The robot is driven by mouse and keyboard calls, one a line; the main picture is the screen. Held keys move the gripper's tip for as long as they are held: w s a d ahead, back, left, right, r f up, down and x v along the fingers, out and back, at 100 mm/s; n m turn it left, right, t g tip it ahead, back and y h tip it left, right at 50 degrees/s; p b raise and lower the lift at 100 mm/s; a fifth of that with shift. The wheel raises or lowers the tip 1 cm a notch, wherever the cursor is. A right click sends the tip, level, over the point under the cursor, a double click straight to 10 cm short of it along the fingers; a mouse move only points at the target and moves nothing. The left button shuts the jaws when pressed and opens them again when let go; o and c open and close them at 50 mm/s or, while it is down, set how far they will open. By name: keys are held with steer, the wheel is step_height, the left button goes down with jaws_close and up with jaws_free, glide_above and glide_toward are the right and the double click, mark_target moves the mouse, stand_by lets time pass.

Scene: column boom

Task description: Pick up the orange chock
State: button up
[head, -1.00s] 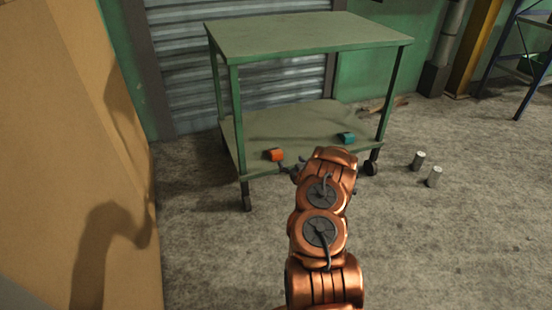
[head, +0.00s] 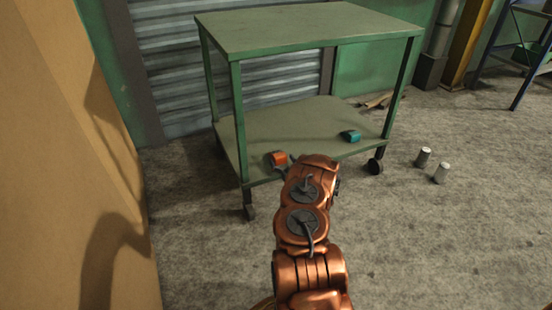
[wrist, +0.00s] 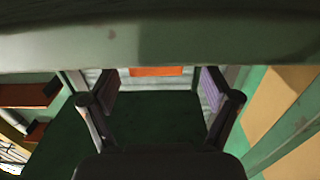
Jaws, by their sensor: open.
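The orange chock (head: 278,159) sits on the lower shelf of the green cart (head: 300,127), near its front edge at the left. In the wrist view the orange chock (wrist: 156,71) lies ahead between the fingers, its upper part cut off by a green bar across the picture. My gripper (wrist: 160,92) is open, with a finger on each side and nothing between them. In the head view my arm hides most of the gripper (head: 284,171), which is at the shelf's front edge just by the chock. Whether it touches the chock cannot be told.
A teal block (head: 350,136) lies on the same shelf to the right. The cart's top (head: 310,30) overhangs the shelf, with legs at the corners. A tan panel (head: 70,150) stands at left.

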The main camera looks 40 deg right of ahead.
mark_target(278, 153)
steer(key=shift+w+d+b, duration=0.35)
steer(key=shift+w+b, duration=0.05)
steer(key=b+x, duration=0.2)
steer(key=x, duration=0.2)
steer(key=shift+r, duration=0.2)
steer(key=c, duration=1.4)
steer(key=shift+o, duration=0.2)
